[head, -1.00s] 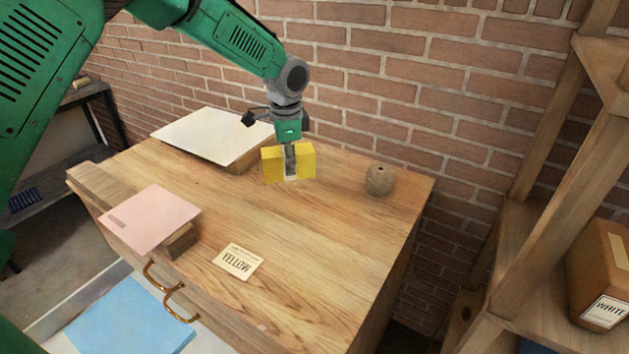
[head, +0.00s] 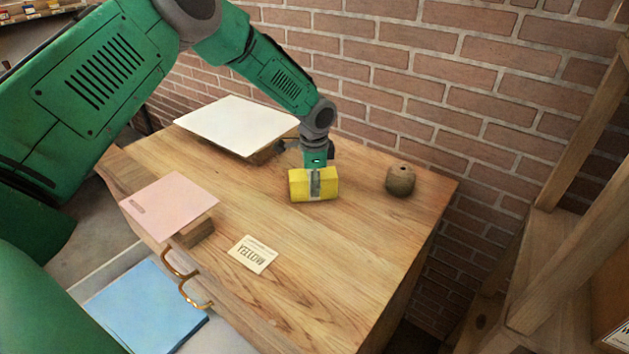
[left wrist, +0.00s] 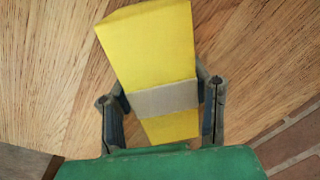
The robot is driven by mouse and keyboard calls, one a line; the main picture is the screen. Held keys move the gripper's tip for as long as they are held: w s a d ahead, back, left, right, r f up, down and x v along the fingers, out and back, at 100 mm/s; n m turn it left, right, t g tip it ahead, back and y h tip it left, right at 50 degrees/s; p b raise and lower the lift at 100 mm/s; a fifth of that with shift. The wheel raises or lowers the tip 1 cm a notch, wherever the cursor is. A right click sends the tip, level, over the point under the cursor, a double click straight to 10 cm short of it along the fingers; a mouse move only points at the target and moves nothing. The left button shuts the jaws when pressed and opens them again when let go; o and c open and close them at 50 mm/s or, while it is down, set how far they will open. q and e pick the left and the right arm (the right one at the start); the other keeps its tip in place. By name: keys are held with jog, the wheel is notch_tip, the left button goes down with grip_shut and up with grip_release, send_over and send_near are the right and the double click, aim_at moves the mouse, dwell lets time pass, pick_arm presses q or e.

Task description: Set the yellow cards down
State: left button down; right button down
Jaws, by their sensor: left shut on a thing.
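The yellow cards (head: 298,186) are a block-like bundle with a pale grey band around the middle. My left gripper (head: 315,186) is shut on the bundle and points down at the wooden desk top (head: 340,260). In the left wrist view the bundle (left wrist: 150,50) sits between the two fingers of the left gripper (left wrist: 164,105), with wood grain behind it. I cannot tell whether the bundle touches the desk. A cream label reading YELLOW (head: 252,254) lies flat nearer the front edge, apart from the bundle. My right gripper is not in view.
A round brown ball-like object (head: 400,181) stands right of the bundle. A white board (head: 236,124) is at the back left. A pink board (head: 168,204) rests on a block at the front left. An open drawer holds blue sheets (head: 146,306). Wooden shelving (head: 560,200) stands at right.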

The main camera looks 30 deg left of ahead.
pick_arm(q)
jog(key=shift+a+f, duration=0.15)
jog(key=shift+a, duration=0.3)
jog(key=c, duration=0.8)
grip_release()
jog(key=shift+a, duration=0.2)
jog(key=shift+c, duration=0.2)
jog(key=shift+a, duration=0.1)
jog(key=shift+d, duration=0.35)
jog(key=r, duration=0.4)
jog(key=shift+d, duration=0.35)
jog(key=r, duration=0.7)
jog(key=shift+s+a+r, duration=0.25)
jog(key=shift+s+r, duration=0.1)
jog(key=shift+s, duration=0.05)
jog(key=shift+d+r, duration=0.2)
jog(key=shift+d, duration=0.15)
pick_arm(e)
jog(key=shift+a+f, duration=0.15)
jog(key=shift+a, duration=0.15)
pick_arm(q)
jog(key=shift+a, duration=0.1)
